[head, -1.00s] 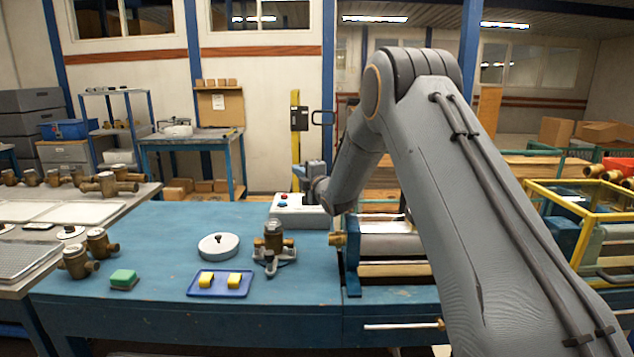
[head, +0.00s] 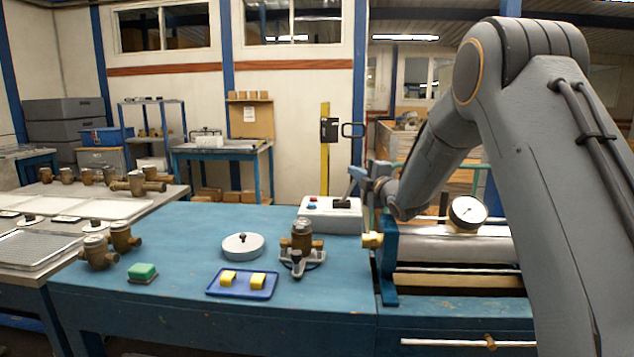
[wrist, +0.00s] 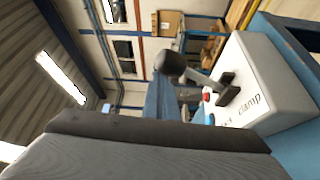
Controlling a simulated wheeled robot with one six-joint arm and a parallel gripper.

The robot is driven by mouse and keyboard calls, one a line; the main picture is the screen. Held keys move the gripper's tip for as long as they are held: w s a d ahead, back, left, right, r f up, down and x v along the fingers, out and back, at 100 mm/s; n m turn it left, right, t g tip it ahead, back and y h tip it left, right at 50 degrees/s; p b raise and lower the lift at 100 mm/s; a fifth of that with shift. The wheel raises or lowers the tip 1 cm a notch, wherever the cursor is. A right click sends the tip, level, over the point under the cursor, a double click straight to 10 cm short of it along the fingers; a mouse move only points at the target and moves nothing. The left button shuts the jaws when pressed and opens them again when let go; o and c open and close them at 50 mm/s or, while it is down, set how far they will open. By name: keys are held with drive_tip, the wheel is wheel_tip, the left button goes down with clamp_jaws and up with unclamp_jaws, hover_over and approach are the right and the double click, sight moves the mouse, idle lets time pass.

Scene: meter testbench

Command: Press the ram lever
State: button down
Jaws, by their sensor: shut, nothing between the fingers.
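A black-knobbed lever (wrist: 170,64) rises on a grey stalk from a black slotted base on the white control box (wrist: 270,85), in the wrist view. The box bears the word "clamp" near that base, plus a red and a blue button. In the head view the box (head: 322,217) stands at the back of the blue bench; the lever's upper part is hard to tell from my gripper. My gripper (head: 356,174) is shut and empty above the box.
A brass meter (head: 301,240) stands in a grey clamp, with a blue tray (head: 242,283) of yellow blocks and a round grey weight (head: 243,246) nearby. The steel cylinder rig (head: 450,248) with a dial gauge (head: 467,212) lies right of the box.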

drive_tip(key=shift+d+f, duration=0.25)
drive_tip(key=shift+d, duration=0.25)
drive_tip(key=shift+r, duration=0.1)
wheel_tip(320, 180, up, 10)
drive_tip(key=b, duration=0.1)
drive_tip(key=shift+a+b, duration=0.3)
drive_tip(key=shift+a, duration=0.15)
